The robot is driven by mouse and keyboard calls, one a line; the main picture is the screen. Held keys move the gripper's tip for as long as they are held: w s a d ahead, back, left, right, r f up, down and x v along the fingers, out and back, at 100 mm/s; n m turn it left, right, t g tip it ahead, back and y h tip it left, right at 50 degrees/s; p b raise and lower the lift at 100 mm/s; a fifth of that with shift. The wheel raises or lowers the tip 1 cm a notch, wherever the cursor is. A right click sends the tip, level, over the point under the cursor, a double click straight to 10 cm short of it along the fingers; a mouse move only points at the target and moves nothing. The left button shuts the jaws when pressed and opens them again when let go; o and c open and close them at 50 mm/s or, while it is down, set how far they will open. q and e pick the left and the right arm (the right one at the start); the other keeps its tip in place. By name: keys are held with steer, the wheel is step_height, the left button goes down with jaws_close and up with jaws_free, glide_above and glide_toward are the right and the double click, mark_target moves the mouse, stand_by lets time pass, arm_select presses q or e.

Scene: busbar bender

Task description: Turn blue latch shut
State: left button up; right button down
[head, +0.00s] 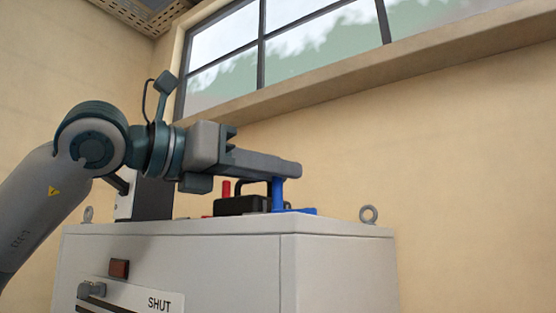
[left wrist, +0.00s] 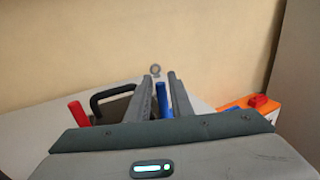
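The blue latch (head: 278,195) stands upright on top of the grey machine cabinet (head: 340,260), with a blue base at its foot. It also shows in the left wrist view (left wrist: 163,101), between the two fingers of my left gripper (head: 290,170). In the wrist view (left wrist: 163,80) the fingers are a little apart, one on each side of the latch's upper part. A narrow gap shows beside the latch, so the fingers do not look closed on it. In the head view a finger covers the latch's top end. My right gripper is not in view.
A red handle (left wrist: 79,113) and a black handled block (left wrist: 112,101) are beside the latch. Metal lifting eyes (head: 368,214) stand on the cabinet top. An orange box with a red part (left wrist: 259,101) lies to the right in the wrist view. A "SHUT" label (head: 159,304) is on the front.

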arm_select(q)
steer(key=shift+w+d, duration=0.1)
steer(key=shift+d, duration=0.1)
steer(key=shift+c, duration=0.3)
jaws_close()
steer(key=shift+w+m+g+h, duration=0.2)
steer(key=shift+m+g+h, duration=0.1)
steer(key=shift+m+g, duration=0.25)
steer(key=shift+w+d+m+g+h+p, duration=0.1)
steer(key=shift+w+m+g+h+p, duration=0.1)
steer(key=shift+m+g+h, duration=0.3)
steer(key=shift+w+m+g+h+p, duration=0.1)
steer(key=shift+m+g+p, duration=0.15)
steer(key=shift+g, duration=0.4)
